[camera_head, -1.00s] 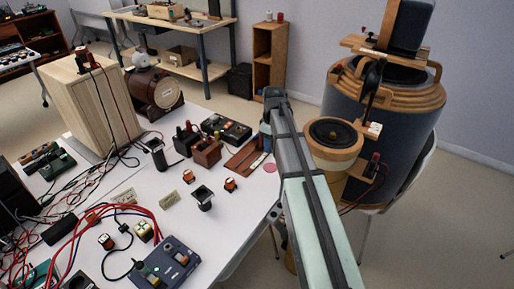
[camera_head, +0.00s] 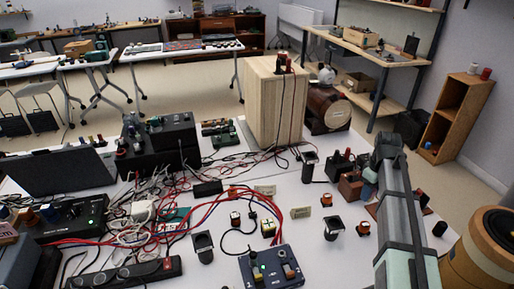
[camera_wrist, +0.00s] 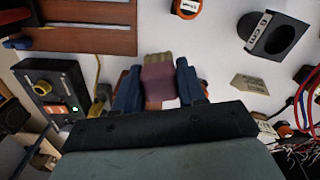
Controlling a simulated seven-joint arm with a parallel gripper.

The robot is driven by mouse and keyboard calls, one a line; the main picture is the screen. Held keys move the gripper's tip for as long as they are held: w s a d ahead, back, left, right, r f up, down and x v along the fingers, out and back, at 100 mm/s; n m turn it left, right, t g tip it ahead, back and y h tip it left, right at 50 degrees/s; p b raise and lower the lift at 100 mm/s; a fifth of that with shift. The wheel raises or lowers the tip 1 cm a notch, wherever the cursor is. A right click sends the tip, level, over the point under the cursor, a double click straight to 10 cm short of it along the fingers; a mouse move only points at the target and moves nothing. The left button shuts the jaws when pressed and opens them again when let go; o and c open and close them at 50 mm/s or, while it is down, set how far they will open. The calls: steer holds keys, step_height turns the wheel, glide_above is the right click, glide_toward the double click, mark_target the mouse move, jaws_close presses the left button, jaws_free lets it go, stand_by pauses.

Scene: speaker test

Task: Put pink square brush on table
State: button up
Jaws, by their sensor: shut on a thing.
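The pink square brush (camera_wrist: 159,84) has a pink block body and tan bristles, and shows in the wrist view. My gripper (camera_wrist: 157,78) is shut on it, with a blue finger on either side and the bristles pointing away from the wrist. White table surface (camera_wrist: 215,62) lies beyond the bristles; I cannot tell the gap between them. In the head view the white table (camera_head: 340,268) spreads left of my arm. There my gripper is largely hidden by the arm at the table's right side, and I cannot make out the brush.
A brown wooden board (camera_wrist: 80,28) and a black box with a green light (camera_wrist: 50,88) lie near the gripper. A black holder (camera_wrist: 270,38) and a paper label (camera_wrist: 250,82) are to the right. Cables and a blue control box (camera_head: 271,267) crowd the table's left and front.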

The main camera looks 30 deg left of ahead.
steer(key=s+a+n, duration=0.2)
steer(key=a, duration=1)
steer(key=s+a+n, duration=0.2)
steer(key=s+a, duration=0.1)
steer(key=a, duration=0.8)
steer(key=n, duration=1.1)
glide_above(202, 180)
steer(key=shift+s+f, duration=0.15)
steer(key=shift+f, duration=4.7)
steer(key=shift+f, duration=0.2)
steer(key=o, duration=1.1)
steer(key=shift+c, duration=0.2)
